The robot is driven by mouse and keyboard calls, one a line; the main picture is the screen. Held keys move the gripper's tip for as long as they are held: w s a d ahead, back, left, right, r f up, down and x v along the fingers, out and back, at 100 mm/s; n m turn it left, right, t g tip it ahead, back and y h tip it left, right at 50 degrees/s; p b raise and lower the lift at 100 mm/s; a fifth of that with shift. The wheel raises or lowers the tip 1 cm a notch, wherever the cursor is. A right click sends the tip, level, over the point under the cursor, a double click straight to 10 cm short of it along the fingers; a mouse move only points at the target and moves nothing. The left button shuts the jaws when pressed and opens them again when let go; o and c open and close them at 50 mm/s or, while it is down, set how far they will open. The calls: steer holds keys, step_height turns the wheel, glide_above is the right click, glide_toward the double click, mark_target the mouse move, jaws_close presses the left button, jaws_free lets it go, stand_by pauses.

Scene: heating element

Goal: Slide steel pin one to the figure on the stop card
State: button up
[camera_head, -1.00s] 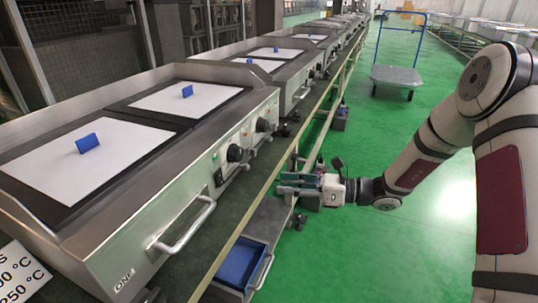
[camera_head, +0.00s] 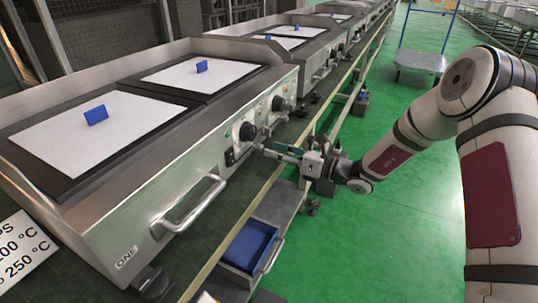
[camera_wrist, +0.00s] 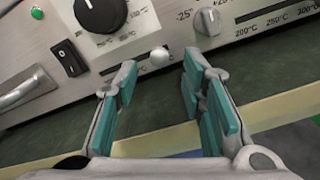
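The stop card (camera_head: 26,250) is at the lower left of the head view, cut by the frame edge; I read 250 °C on its lower line, and the line above is partly cut off. A small round pale pin head (camera_wrist: 159,57), which looks like steel pin one, stands out from the steel front of the griddle marked ONE (camera_head: 140,245). My gripper (camera_wrist: 160,84) is open, its teal-padded fingers apart on either side of the pin head and below it in the wrist view. I cannot tell any contact. In the head view my gripper (camera_head: 284,153) is at the griddle front.
A black dial (camera_wrist: 100,12), a black rocker switch (camera_wrist: 69,58) and a small grey knob (camera_wrist: 208,21) are close around. A dark slot with a temperature scale (camera_wrist: 275,12) runs at right. A steel handle (camera_head: 190,208) juts out left. A blue drawer (camera_head: 250,246) is below.

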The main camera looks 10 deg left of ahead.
steer(key=shift+b+x, duration=0.3)
steer(key=shift+x, duration=1.1)
steer(key=shift+c, duration=0.2)
jaws_close()
steer(key=shift+s+a+p, duration=0.4)
steer(key=shift+s+a, duration=0.1)
steer(key=shift+s, duration=0.85)
steer(key=shift+s+a+p, duration=0.45)
steer(key=shift+s, duration=0.9)
steer(key=shift+s+a+p, duration=0.4)
steer(key=shift+s+a, duration=0.1)
steer(key=shift+s, duration=0.85)
steer(key=shift+o, duration=0.2)
jaws_free()
steer(key=shift+s, duration=0.1)
